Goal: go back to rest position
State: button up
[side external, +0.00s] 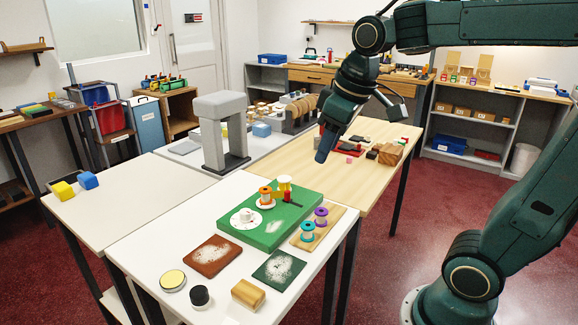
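My gripper (326,142) hangs at the end of my dark green arm, above the light wooden table near its left part. It points down and is clear of the table objects below. From this side its fingers overlap, so I cannot see a gap between them or anything held. On the white table in front, a green board (270,232) carries a white round dial-like piece (245,218), an orange spool (265,196) and a yellow piece (284,184). A wooden tray (327,232) with a teal spool (308,231) and a purple spool (321,216) sits beside the board.
A grey arch-shaped stand (222,130) rises left of my gripper. A brown swatch (213,255) and a dark green swatch (279,268) with white powder, a black-lidded jar (200,296) and a wooden block (248,293) lie at the white table's front. Space above the tables is mostly free.

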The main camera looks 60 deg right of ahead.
jog(key=s+a+f+m+t, duration=0.1)
jog(key=s+a+f, duration=0.2)
jog(key=s, duration=0.7)
jog(key=shift+s+a+f+m+t, duration=0.2)
jog(key=shift+s+f+m+t, duration=0.1)
jog(key=shift+f, duration=0.3)
jog(key=shift+o, duration=0.4)
dwell(0.9)
